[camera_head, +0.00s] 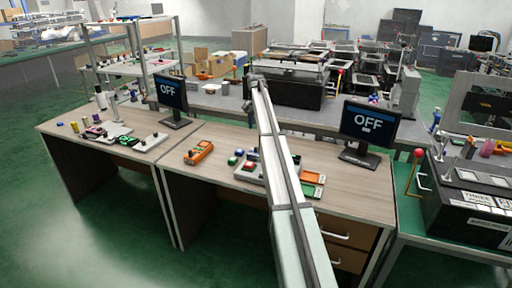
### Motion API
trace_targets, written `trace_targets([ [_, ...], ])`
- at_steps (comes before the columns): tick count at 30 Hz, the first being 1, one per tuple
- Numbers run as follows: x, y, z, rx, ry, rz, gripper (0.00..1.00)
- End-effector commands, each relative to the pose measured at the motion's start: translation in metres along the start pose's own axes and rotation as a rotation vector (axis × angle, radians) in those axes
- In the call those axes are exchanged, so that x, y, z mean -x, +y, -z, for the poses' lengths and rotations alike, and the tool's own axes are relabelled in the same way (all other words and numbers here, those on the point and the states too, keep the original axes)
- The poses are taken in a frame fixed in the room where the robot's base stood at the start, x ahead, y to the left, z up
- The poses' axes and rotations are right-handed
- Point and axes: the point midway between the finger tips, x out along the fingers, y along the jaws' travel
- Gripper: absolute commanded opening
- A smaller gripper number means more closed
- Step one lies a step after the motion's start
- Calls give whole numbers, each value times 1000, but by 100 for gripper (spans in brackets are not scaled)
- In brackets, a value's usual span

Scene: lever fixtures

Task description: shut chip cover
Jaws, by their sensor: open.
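I cannot single out the chip cover with certainty. A small green board (121,141) with dark parts lies on the left desk, too small to tell whether anything on it is open or shut. A grey box with coloured buttons (239,155) sits on the middle desk, partly hidden by my arm (276,155). My arm rises from the bottom edge and reaches over the middle desk towards the back bench. I cannot make out my gripper's fingers at its far end, so its relation to the cover is not visible.
An orange handheld device (199,152) and orange and green trays (312,184) lie on the middle desk. Two monitors reading OFF, one left (172,94) and one right (367,124), stand on the desks. A black case (468,195) with a red-knobbed lever (417,154) is at right.

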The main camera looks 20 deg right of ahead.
Motion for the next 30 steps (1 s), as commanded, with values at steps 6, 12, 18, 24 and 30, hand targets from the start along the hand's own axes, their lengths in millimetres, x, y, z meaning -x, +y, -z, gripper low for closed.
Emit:
trace_targets([
  [6, -40, 0, -2, 1, -3, -1, 45],
  [12, -74, 0, -1, 2, -3, -1, 45],
  [18, -101, 0, -1, 2, -2, 0, 45],
  [24, -115, 0, -1, 2, -2, 0, 45],
  [30, -119, 0, -1, 2, -1, 1, 45],
])
